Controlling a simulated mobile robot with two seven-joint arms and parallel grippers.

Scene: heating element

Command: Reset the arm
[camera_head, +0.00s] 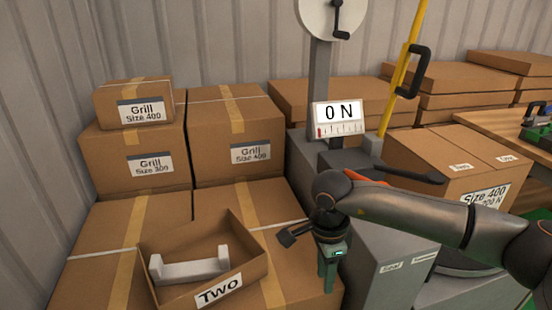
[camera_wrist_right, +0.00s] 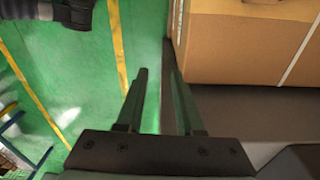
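My right arm reaches in from the right in the head view. Its green-fingered right gripper (camera_head: 327,280) points down beside the stacked boxes, in front of the grey machine (camera_head: 375,260). In the right wrist view the two fingers of the right gripper (camera_wrist_right: 155,75) stand apart with nothing between them, and green floor and a grey surface show beyond. My left gripper is not seen in the head view.
An open carton labelled Two (camera_head: 218,292) holds a white U-shaped part (camera_head: 190,267). Grill boxes (camera_head: 150,167) stand behind it. A display (camera_head: 340,115) reads 0 N beside a yellow pole (camera_head: 400,75) with a black handle. A labelled carton (camera_head: 435,160) stands at right.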

